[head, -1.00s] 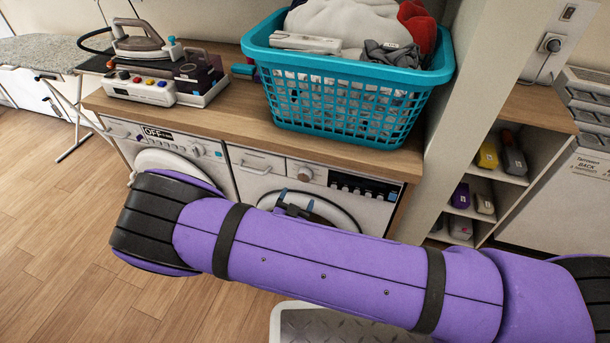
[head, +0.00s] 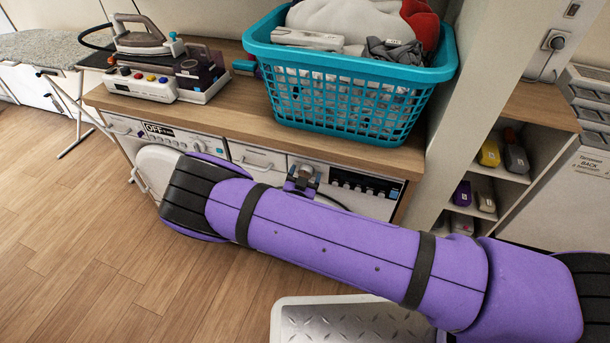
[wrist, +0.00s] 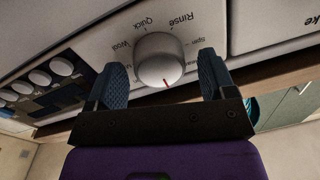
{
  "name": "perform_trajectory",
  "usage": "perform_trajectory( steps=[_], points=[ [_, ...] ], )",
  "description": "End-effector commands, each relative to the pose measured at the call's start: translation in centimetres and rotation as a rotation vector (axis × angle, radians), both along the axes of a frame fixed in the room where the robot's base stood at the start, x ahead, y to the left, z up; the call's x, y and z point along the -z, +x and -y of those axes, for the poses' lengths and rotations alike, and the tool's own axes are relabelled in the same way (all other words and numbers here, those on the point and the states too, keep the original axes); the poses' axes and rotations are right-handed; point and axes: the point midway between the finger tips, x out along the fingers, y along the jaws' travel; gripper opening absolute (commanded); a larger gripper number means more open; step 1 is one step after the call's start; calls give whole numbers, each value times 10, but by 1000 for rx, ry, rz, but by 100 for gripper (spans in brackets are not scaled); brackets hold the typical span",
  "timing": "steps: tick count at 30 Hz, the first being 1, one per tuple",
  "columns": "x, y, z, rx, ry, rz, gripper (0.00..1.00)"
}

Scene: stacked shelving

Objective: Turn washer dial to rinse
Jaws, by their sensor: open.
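The washer dial (wrist: 160,60) is a round white knob with a red mark at its lower edge in the wrist view. The "Rinse" label is above and slightly right of it, on the opposite side from the red mark. "Quick", "Wool" and "Spin" also show around the dial. My gripper (wrist: 163,72) is open, with one dark ribbed finger on each side of the dial and visible gaps to both. In the head view, my gripper (head: 301,182) is at the dial (head: 306,170) on the right-hand washer (head: 262,158), which my purple arm partly covers.
A teal laundry basket (head: 345,95) stands on the wooden counter (head: 230,116) above the washers. The left washer (head: 190,142) bears an "OFF" label. An iron (head: 143,42) is at the counter's left. A pale post (head: 470,95) rises right of the washers.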

Motion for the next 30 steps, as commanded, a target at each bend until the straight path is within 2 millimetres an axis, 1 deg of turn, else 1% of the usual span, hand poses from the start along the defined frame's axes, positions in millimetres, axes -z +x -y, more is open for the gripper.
perform_trajectory(
  steps=[9,10,11,12,14,15,16,24,30],
  points=[
    [0,3,1,0,0,0,77],
    [0,3,1,0,0,0,72],
    [0,3,1,0,0,0,65],
    [0,3,1,0,0,0,56],
    [0,3,1,0,0,0,42],
    [0,3,1,0,0,0,33],
    [0,3,1,0,0,0,28],
    [0,2,1,-1,17,7,28],
    [0,2,1,0,93,35,28]
  ],
)
